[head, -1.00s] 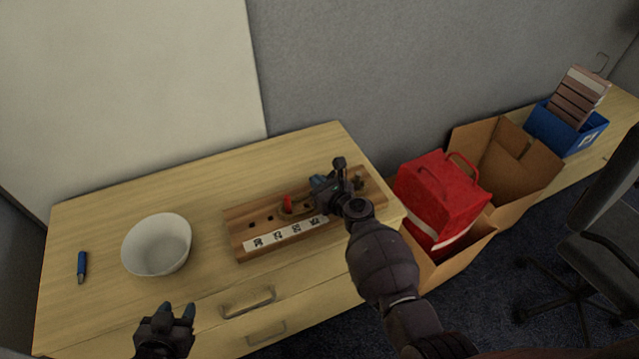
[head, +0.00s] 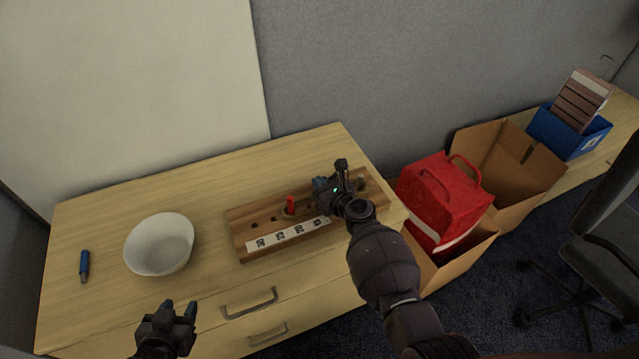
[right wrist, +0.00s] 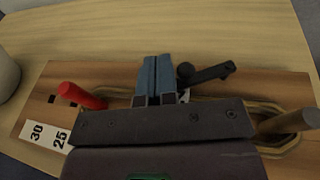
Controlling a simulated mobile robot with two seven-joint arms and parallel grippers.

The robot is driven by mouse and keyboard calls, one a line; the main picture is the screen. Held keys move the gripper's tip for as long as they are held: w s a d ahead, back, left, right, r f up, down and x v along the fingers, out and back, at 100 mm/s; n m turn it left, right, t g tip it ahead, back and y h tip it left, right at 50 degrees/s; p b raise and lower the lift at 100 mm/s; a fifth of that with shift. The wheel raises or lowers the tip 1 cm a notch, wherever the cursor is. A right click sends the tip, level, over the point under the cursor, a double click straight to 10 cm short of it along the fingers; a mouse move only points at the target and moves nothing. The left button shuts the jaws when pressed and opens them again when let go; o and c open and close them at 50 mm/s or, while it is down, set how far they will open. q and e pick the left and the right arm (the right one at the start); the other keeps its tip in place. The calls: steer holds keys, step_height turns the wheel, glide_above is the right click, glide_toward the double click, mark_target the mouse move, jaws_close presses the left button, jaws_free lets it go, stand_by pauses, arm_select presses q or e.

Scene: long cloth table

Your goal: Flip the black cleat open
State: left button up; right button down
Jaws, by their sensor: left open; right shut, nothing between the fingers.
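A wooden board (head: 241,228) with a white number strip (head: 290,234) lies on the cabinet top. The black cleat (right wrist: 207,73) shows in the right wrist view as a dark lever on the board, just right of the fingertips. In the head view my right gripper hides most of it. My right gripper (head: 320,183) is shut and empty over the board; its blue fingers also show in the right wrist view (right wrist: 155,76). They are close beside the cleat; contact cannot be told. A red peg (head: 290,205) stands in the board. My left gripper (head: 181,311) is open, in front of the cabinet.
A white bowl (head: 159,245) and a blue marker (head: 84,266) are on the left of the cabinet top (head: 190,190). A cord (right wrist: 270,108) and a wooden post (right wrist: 285,124) lie near the right gripper. A red bag (head: 445,200) sits in a cardboard box at right.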

stand_by(0.9)
steer(key=p+v, duration=0.2)
steer(key=v, duration=0.7)
arm_select(q)
steer(key=shift+s+a+r+p, duration=0.15)
steer(key=shift+s+r+p, duration=0.2)
steer(key=shift+s+r, duration=0.2)
arm_select(e)
steer(key=shift+v, duration=0.95)
arm_select(q)
steer(key=shift+w+r, duration=0.1)
steer(key=shift+r, duration=0.1)
